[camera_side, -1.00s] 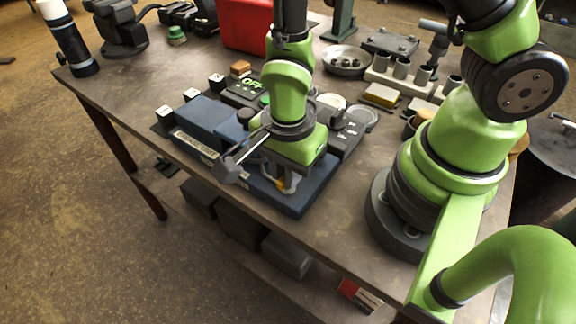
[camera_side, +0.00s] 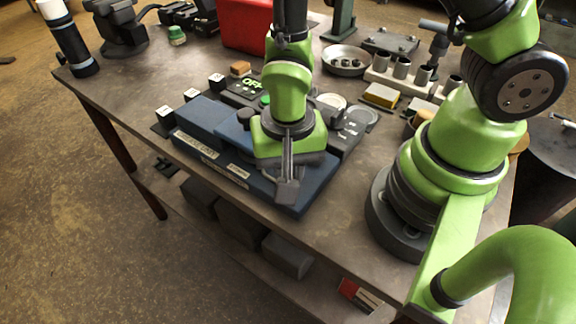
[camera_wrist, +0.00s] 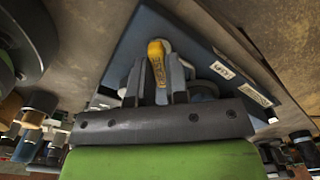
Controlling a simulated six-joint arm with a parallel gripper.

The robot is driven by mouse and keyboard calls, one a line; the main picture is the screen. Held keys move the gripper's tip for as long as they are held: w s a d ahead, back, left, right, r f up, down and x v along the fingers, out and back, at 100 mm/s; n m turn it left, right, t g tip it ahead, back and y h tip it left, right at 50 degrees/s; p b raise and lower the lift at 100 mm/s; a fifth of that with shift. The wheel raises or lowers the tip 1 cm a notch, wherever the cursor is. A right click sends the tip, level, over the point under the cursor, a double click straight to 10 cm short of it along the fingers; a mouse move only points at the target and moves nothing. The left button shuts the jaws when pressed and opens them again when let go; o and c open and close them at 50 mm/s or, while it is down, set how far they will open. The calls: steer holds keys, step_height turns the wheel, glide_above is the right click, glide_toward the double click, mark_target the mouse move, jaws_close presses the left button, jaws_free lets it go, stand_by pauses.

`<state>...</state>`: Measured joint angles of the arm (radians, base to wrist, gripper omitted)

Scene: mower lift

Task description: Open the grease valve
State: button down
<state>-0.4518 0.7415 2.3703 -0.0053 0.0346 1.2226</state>
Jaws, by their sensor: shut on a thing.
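The grease valve's yellow lever (camera_wrist: 156,62), with dark lettering on it, shows in the wrist view. My gripper (camera_wrist: 156,84) has one finger on each side of the lever and is shut on it. The valve belongs to a low blue unit (camera_side: 197,129), which lies along the front edge of the bench and also shows in the wrist view (camera_wrist: 205,38). In the side view my wrist and its camera mount cover the lever and the fingertips. How far the valve is turned cannot be told.
A dark panel with a lit green OFF sign (camera_side: 251,84) stands behind the blue unit. A red box (camera_side: 246,28), a round metal dish (camera_side: 345,60) and a yellow block (camera_side: 381,95) are farther back. Bare bench lies to the left (camera_side: 125,88).

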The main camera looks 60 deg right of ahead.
steer(key=n, duration=0.4)
steer(key=shift+n, duration=0.3)
steer(key=n, duration=0.4)
steer(key=shift+n, duration=0.3)
steer(key=c, duration=1.1)
jaws_free()
steer(key=shift+r, duration=0.15)
step_height(320, 180, up, 10)
steer(key=shift+f, duration=0.15)
